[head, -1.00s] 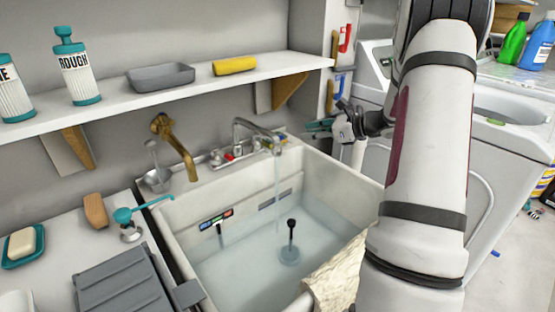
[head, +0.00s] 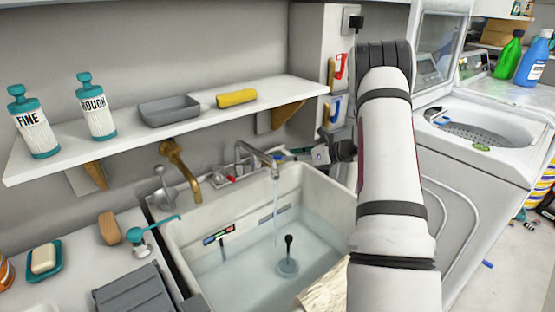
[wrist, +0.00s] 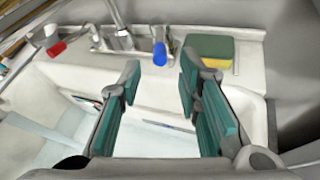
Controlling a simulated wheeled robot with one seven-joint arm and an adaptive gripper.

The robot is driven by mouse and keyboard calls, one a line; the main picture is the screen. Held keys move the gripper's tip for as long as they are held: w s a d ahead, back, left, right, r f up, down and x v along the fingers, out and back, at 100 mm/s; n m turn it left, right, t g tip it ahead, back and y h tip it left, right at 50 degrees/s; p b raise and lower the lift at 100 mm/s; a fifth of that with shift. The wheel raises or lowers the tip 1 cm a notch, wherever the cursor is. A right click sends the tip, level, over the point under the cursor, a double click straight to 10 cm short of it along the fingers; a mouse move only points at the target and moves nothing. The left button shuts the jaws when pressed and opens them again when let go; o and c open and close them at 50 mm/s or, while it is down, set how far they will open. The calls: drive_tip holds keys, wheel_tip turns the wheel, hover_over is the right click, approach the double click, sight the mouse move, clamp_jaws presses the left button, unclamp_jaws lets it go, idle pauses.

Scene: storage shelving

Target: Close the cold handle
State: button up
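The cold handle (wrist: 160,53), a blue knob, stands on the sink's back ledge right of the chrome faucet (wrist: 121,40) in the wrist view. My gripper (wrist: 160,78) is open, with its teal fingers on either side of the line to the blue knob. The knob appears ahead of the fingertips, with nothing held. The red handle (wrist: 56,48) is left of the faucet and also shows in the head view (head: 232,179). In the head view the faucet (head: 246,154) runs a stream of water (head: 275,212). My gripper (head: 296,154) is beside the faucet there, and the blue knob is not clearly visible.
A yellow-green sponge (wrist: 209,47) lies just right of the blue knob. The sink (head: 180,232) holds water and a black-topped plunger (head: 288,255). A brass faucet (head: 180,166) is at left. A shelf (head: 130,139) overhangs the back. A washer (head: 475,165) stands at right.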

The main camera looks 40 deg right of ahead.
sight(278, 158)
drive_tip(key=x, duration=0.7)
drive_tip(key=shift+c, duration=0.5)
clamp_jaws()
